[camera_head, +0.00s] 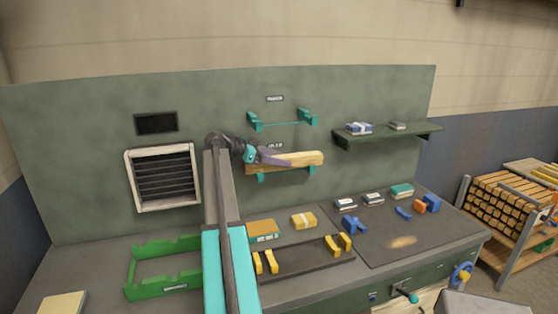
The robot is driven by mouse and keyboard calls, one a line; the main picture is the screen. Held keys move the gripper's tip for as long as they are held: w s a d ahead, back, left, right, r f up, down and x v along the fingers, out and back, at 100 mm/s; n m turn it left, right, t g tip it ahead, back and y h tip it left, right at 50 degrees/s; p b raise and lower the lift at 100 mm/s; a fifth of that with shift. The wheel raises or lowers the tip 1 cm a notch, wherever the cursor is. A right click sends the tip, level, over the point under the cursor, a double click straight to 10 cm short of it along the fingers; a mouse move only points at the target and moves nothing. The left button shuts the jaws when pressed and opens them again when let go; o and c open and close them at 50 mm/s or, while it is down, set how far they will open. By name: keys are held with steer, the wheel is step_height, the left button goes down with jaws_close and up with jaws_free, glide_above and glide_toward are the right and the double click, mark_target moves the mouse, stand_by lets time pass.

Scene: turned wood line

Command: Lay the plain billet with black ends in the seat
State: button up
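A pale wooden billet (304,159) lies level on the lower pair of teal wall brackets (261,177). Its ends are too small to tell whether they are black. My gripper (275,157) is at the billet's left half, overlapping it and hiding part of it. Whether the fingers hold the billet or are only in front of it cannot be told. On the bench, a dark base (300,262) carries yellow forked supports (339,243) at both ends, with nothing lying across them.
Empty upper teal brackets (308,117) are above the billet. A green frame (131,270) stands at the left of the bench. Orange (262,230) and yellow (304,221) boxes lie behind the dark base. Blue parts (353,225) lie right. A rack of billets (509,204) stands far right.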

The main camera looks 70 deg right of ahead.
steer(key=shift+w, duration=0.1)
steer(key=b+v, duration=0.3)
steer(key=v, duration=0.9)
steer(key=shift+a+r+b, duration=0.1)
steer(key=shift+b, duration=0.3)
steer(key=shift+w+a+r, duration=0.35)
steer(key=shift+w+a, duration=0.1)
